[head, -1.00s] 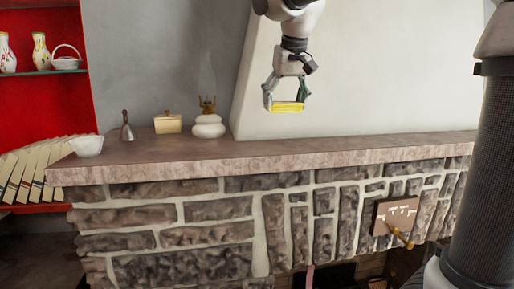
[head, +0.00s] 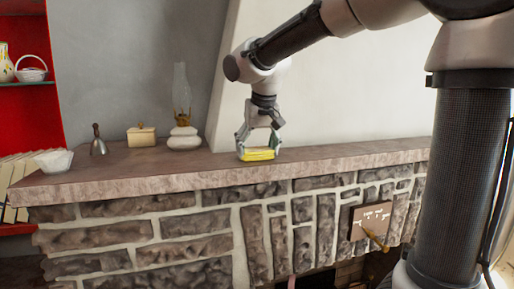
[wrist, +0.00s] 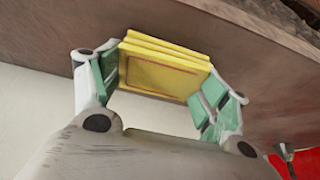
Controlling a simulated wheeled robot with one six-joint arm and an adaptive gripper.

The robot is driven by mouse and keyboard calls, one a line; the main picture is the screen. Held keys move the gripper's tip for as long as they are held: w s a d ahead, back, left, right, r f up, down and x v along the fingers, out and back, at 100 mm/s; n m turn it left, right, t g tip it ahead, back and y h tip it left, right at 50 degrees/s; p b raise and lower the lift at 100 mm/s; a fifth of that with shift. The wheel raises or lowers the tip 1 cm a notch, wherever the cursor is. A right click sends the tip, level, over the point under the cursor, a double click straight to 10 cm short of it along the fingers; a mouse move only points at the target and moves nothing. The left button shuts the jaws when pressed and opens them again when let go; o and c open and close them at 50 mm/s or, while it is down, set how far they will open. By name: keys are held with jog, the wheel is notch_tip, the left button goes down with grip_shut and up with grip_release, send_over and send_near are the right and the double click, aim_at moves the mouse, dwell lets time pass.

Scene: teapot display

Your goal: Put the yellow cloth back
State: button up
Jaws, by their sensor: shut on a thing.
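The yellow cloth (head: 257,155) is a flat, folded rectangle held between the fingers of my gripper (head: 258,148). In the head view it is low over the mantel shelf (head: 340,158), close to its top; I cannot tell whether it touches. The wrist view shows the cloth (wrist: 165,70) with layered edges, pinched at both ends by green finger pads. My gripper (wrist: 160,85) is shut on it there. The mantel's brown surface (wrist: 50,40) shows behind the cloth.
An oil lamp (head: 183,136) with a tall glass chimney stands left of my gripper. Further left are a cream box (head: 141,136), a bell (head: 98,147) and a white bowl (head: 54,161). The mantel right of my gripper is clear.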

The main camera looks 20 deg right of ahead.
jog(key=shift+f, duration=0.1)
jog(key=o, duration=1)
jog(key=v, duration=1.2)
jog(key=s+d+f, duration=0.7)
jog(key=s+f, duration=0.2)
jog(key=s, duration=0.2)
jog(key=s+d+f, duration=0.8)
jog(key=s+f, duration=0.2)
jog(key=shift+s, duration=0.35)
jog(key=shift+r, duration=0.1)
